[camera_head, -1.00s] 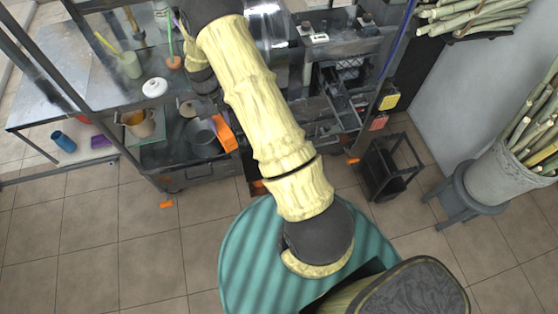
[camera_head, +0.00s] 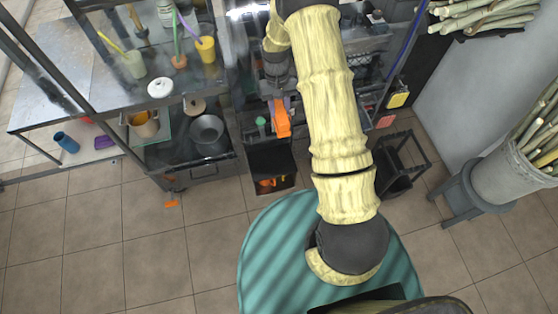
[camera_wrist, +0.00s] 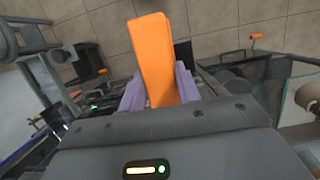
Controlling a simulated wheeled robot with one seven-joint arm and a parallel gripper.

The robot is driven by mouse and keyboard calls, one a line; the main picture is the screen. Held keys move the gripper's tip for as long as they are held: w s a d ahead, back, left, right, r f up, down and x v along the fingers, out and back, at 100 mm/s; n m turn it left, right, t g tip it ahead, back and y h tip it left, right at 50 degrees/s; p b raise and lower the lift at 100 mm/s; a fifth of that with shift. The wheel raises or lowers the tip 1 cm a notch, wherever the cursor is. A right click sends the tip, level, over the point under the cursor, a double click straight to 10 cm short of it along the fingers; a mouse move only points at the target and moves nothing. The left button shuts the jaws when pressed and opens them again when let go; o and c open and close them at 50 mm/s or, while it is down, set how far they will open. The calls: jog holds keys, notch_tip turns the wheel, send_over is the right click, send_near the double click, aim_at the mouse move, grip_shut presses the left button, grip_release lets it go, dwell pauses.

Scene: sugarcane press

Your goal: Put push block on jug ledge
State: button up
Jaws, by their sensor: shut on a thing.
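The push block appears to be the orange block (camera_head: 282,118), held up at the front of the dark press. My gripper (camera_head: 280,103) is shut on it; the purple fingers grip its sides. In the wrist view the orange block (camera_wrist: 154,55) stands upright between the purple fingers of my gripper (camera_wrist: 158,92), its free end pointing away from the palm. A small green-topped thing (camera_head: 261,123) sits just left of the block on a dark surface. I cannot tell for sure which surface is the jug ledge; my arm hides part of the press.
A dark open bin (camera_head: 268,165) with orange pieces inside stands below the block. To the left are a grey pot (camera_head: 208,133), a white lidded bowl (camera_head: 160,87) and a yellow cup (camera_head: 206,49). A black frame stand (camera_head: 402,165) is at right.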

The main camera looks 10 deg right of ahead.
jog(key=shift+d, duration=0.1)
dwell(0.3)
jog(key=s+a+f+m+y+b, duration=0.1)
jog(key=s+f+m+b, duration=0.3)
jog(key=f+b, duration=1)
jog(key=s+f+m+t+b, duration=0.1)
jog(key=s+f+m+b, duration=0.3)
jog(key=f+b, duration=1.1)
jog(key=s+a+f+m+y+b, duration=0.1)
jog(key=s+f+m+b, duration=0.4)
jog(key=f+b, duration=1)
jog(key=shift+a+t+y+b, duration=0.3)
jog(key=shift+t+b, duration=0.1)
jog(key=shift+b, duration=0.8)
jog(key=shift+w, duration=0.1)
